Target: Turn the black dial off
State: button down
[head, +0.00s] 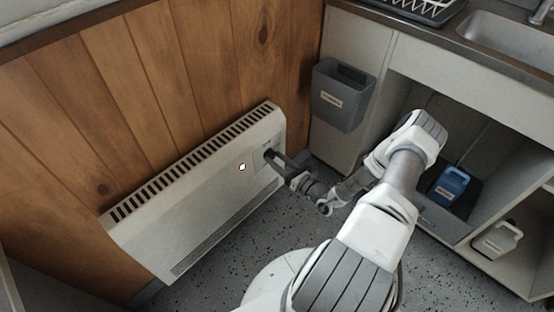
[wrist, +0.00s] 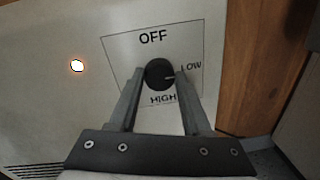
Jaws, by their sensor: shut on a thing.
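The black dial (wrist: 158,74) is on the front panel of a white wall heater (head: 195,205), near its right end. Labels around it read OFF above, LOW at right and HIGH below. A pale pointer mark on the dial points right, toward LOW. My gripper (wrist: 157,80) is shut on the dial, one finger on its left and one on its right.
A grey bin (head: 342,96) hangs on the cabinet right of the heater. An open cabinet under the sink (head: 510,40) holds a blue container (head: 450,187) and a white container (head: 497,239). Wooden wall panels stand behind the heater. Speckled floor in front of it is clear.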

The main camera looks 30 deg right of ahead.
jog(key=n+p, duration=0.2)
jog(key=n, duration=0.2)
jog(key=shift+n, duration=0.4)
jog(key=n+p, duration=0.1)
jog(key=n, duration=0.3)
jog(key=shift+s+a+n+p, duration=0.1)
jog(key=shift+n+p, duration=0.2)
jog(key=shift+p, duration=0.1)
jog(key=n+y+p, duration=0.1)
jog(key=n, duration=0.3)
jog(key=shift+f+n, duration=0.15)
jog(key=shift+n, duration=0.25)
jog(key=shift+f+n+p, duration=0.1)
jog(key=shift+n+p, duration=0.75)
jog(key=shift+n, duration=1.25)
jog(key=shift+c, duration=1.8)
grip_release()
